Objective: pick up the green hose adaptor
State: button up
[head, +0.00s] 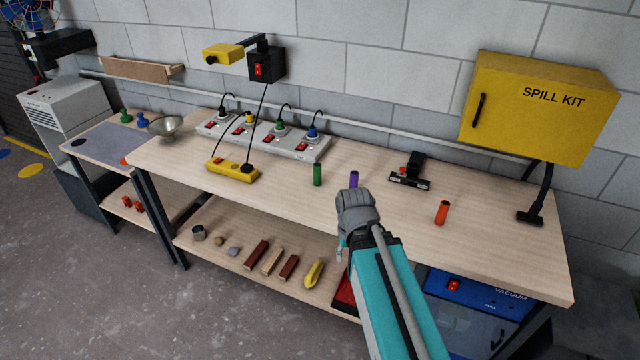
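The green hose adaptor (317,174) is a short green cylinder standing upright on the wooden workbench top (290,195). My teal arm reaches up from the bottom of the head view. Its grey end is at the bench's front edge, to the right of and nearer than the green adaptor, apart from it in the picture. My gripper's fingers cannot be made out.
A yellow power block (232,171) and a grey socket strip (262,138) with plugs and cables lie left of the adaptor. A yellow spill kit box (535,110) overhangs the right. The lower shelf (215,256) holds small blocks.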

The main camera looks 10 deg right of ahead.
aim_at(317, 167)
jog(key=u, duration=0.05)
jog(key=k, duration=0.1)
jog(key=u, duration=1.7)
jog(key=i, duration=2.5)
jog(key=z, duration=0.05)
